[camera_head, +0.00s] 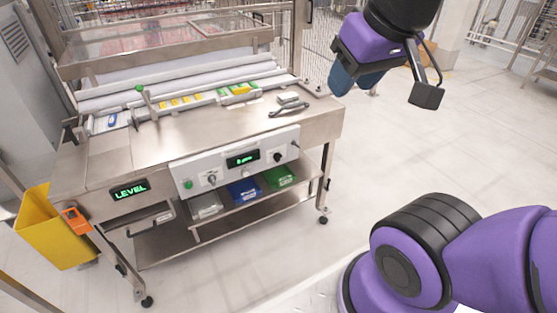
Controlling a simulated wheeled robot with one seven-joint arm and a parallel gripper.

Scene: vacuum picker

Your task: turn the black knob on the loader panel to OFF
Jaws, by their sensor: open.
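The loader panel (222,173) is a white strip on the front of the steel loader, with a small green-lit display. A black knob (278,157) sits on its right part, right of the display; its pointer and any OFF marking are too small to read. Another small dark knob (211,180) is on the left part. My gripper (345,84), with dark blue fingers, is open and high at the upper right, apart from the panel. The gap between its fingers is not clearly visible, and I see nothing held.
Pliers-like tool (288,108) lies on the loader's top. Grey, blue (244,190) and green bins stand on the shelf below the panel. A yellow bin (50,228) hangs at the left. The floor (400,150) right of the loader is clear.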

